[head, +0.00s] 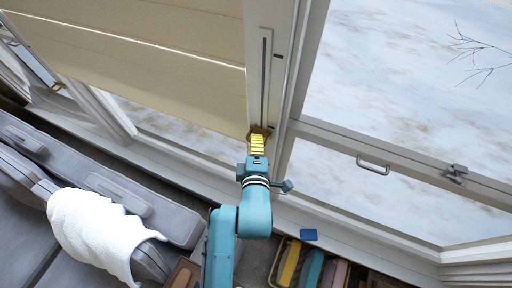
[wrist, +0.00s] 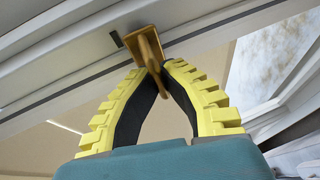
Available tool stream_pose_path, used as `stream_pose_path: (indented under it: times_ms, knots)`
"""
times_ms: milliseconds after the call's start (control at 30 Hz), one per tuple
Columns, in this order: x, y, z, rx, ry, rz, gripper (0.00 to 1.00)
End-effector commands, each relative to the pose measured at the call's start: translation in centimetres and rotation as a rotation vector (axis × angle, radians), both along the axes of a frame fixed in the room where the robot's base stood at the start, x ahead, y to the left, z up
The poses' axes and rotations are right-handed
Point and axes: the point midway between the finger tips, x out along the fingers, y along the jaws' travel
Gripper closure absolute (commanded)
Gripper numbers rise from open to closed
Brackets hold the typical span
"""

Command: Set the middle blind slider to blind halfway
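A brass slider knob (head: 262,131) sits at the lower end of a slotted track (head: 264,75) on the pale window post. In the wrist view the knob (wrist: 149,46) has a flat tab reaching down between my fingers. My gripper (head: 258,139) has yellow ribbed fingers. In the wrist view its fingertips (wrist: 155,68) close in on both sides of the tab and appear to pinch it. The cream blind (head: 150,65) hangs to the left of the post, with snow visible below its lower edge.
A window with a handle (head: 373,165) and a latch (head: 456,173) is to the right. A grey sofa (head: 60,160) with a white towel (head: 95,230) is at the lower left. A basket of coloured items (head: 310,267) stands below the sill, near a blue object (head: 309,235).

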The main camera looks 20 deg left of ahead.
Motion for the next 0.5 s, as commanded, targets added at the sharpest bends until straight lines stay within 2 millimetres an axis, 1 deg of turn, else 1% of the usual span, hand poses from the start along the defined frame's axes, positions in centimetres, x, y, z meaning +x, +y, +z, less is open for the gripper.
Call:
stream_pose_path:
  times_ms: [33, 133, 267, 500]
  knots:
    - [0.0, 0.0, 1.2, 0.001, -0.003, 0.0, 1.0]
    - [0.0, 0.0, 2.0, 0.002, -0.002, 0.0, 1.0]
    - [0.0, 0.0, 2.4, 0.001, -0.001, 0.0, 1.0]
    - [0.0, 0.0, 2.3, 0.001, -0.001, 0.0, 1.0]
